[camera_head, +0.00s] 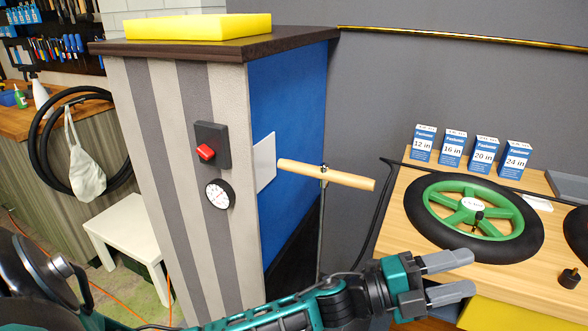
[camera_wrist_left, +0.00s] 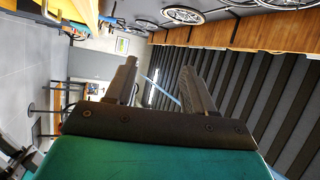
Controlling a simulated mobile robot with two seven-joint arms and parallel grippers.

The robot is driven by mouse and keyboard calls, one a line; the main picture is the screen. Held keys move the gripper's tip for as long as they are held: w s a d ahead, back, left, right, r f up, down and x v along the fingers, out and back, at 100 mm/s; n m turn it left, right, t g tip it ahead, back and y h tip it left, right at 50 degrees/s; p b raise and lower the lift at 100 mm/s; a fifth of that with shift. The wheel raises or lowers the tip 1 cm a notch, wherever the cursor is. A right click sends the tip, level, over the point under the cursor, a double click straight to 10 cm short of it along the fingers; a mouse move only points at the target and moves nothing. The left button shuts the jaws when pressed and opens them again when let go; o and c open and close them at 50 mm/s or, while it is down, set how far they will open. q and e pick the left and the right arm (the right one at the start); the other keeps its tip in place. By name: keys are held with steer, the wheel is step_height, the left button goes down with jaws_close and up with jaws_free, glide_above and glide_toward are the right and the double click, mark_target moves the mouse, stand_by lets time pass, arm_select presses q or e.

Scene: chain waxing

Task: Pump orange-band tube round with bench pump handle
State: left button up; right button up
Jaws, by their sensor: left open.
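The bench pump handle (camera_head: 345,179) is a pale wooden crossbar on a thin upright rod beside the cabinet's blue side. My left gripper (camera_head: 470,273) is open and empty, to the right of and lower than the handle, in front of the wooden bench. The left wrist view shows its two fingers (camera_wrist_left: 158,70) apart with nothing between them. A black tyre on a green-spoked wheel (camera_head: 474,207) lies flat on the bench; I can make out no orange band on it. My right gripper is not in view.
A striped cabinet (camera_head: 140,130) with a red switch (camera_head: 206,152) and a round gauge (camera_head: 217,194) stands left of the handle. Several blue-and-white boxes (camera_head: 452,152) stand at the bench's back. A black hose (camera_head: 372,220) runs between pump and bench. Part of another wheel shows at the right edge.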

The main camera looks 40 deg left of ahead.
arm_select(q)
step_height(320, 180, up, 3)
steer(key=d+m+g+h, duration=0.3)
steer(key=m+g, duration=0.4)
steer(key=m, duration=0.4)
steer(key=m+g+y+b, duration=0.45)
steer(key=m+y, duration=1.05)
steer(key=y, duration=0.5)
glide_toward(317, 167)
steer(key=x, duration=1.1)
steer(key=shift+f, duration=0.1)
jaws_close()
